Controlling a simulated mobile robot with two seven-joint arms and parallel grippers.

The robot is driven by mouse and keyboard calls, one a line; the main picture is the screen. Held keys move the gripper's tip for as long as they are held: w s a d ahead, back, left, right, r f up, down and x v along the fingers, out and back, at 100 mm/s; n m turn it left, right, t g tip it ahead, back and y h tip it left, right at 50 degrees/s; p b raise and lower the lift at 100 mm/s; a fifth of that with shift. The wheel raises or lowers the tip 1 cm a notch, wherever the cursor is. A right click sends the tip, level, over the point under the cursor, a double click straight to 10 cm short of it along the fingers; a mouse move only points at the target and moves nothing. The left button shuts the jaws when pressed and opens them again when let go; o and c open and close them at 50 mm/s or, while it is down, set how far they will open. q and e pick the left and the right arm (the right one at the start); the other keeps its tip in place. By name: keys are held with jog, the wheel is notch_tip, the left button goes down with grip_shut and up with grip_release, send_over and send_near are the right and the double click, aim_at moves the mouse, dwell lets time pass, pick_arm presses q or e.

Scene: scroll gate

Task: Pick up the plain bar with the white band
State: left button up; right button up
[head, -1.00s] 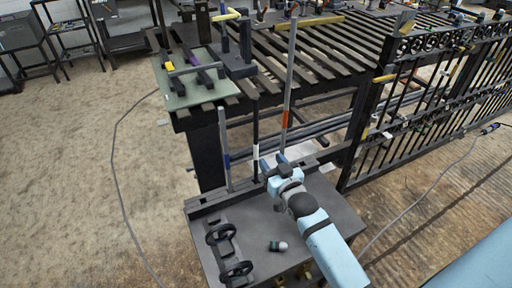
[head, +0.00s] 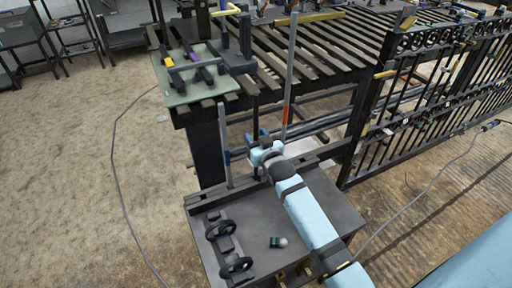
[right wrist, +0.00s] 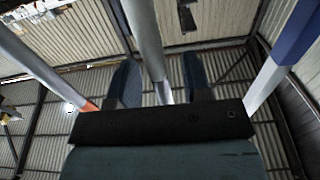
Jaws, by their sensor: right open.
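The plain bar (head: 255,108) stands upright and dark between two other bars at the rack on the dark bench. Its white band is hidden behind my right gripper in the head view. My right gripper (head: 257,140) is at the bar, at about the height of the band. In the right wrist view the bar (right wrist: 145,35) runs between the two spread fingers of the right gripper (right wrist: 160,75). The jaws are open; I cannot tell whether a finger touches the bar. My left gripper is not in view.
A silver bar with an orange band (head: 291,65) stands close on the right, and a bar with a blue band (head: 224,140) on the left. Black handwheels (head: 220,229) and a small capped item (head: 278,242) are on the bench (head: 330,205). A slatted table (head: 330,62) stands behind.

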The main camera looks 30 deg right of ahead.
grip_shut()
jog(key=shift+r, duration=0.1)
